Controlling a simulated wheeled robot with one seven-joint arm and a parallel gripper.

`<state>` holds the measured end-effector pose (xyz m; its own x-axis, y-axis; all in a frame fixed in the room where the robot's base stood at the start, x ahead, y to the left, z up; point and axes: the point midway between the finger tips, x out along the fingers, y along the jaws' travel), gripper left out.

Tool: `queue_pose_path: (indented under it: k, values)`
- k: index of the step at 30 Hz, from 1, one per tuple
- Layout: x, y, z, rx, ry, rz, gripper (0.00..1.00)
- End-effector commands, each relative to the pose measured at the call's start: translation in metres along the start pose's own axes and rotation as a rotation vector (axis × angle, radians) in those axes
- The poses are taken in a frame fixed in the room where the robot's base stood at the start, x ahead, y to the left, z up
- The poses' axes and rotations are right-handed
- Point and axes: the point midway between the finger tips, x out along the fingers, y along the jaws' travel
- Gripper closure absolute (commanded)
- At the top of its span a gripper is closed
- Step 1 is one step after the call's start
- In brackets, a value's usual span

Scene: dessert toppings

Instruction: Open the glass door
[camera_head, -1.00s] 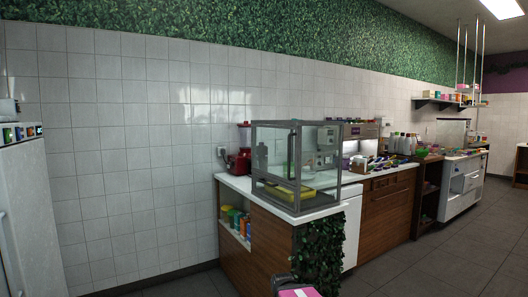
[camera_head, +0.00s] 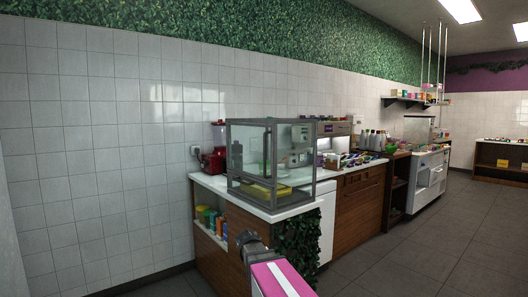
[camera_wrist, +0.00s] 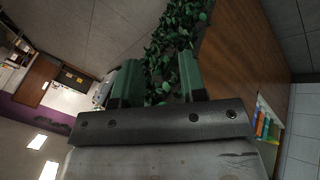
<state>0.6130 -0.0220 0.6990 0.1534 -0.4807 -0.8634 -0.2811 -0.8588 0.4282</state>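A glass display case (camera_head: 232,160) with a grey frame stands on the near end of the white counter. Its glass door is one of the clear framed panes facing me, and the case looks closed. A yellow item (camera_head: 258,192) lies inside it. My gripper (camera_head: 246,238) is low in the head view, in front of the counter and below the case, apart from it. In the wrist view my gripper (camera_wrist: 159,80) has its two fingers spread with nothing between them. The case is not visible in the wrist view.
Leafy trim (camera_head: 296,250) covers the counter's near corner, and it shows beyond my fingers in the wrist view (camera_wrist: 172,40). A wooden counter panel (camera_wrist: 243,50) is beside it. A red appliance (camera_head: 215,160) stands behind the case. Open grey floor (camera_head: 420,250) lies to the right.

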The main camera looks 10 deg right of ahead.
Motion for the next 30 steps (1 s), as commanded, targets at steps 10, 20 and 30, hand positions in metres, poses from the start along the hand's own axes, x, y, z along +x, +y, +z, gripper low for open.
queue_pose_path:
  k: [10, 20, 30]
  values:
    - [-0.145, 0.035, -0.138, 0.348, 0.336, 0.323, 0.61]
    - [-0.325, 0.075, -0.22, 0.749, 0.724, 0.518, 0.61]
    - [-0.413, 0.097, -0.237, 0.946, 0.922, 0.577, 0.61]
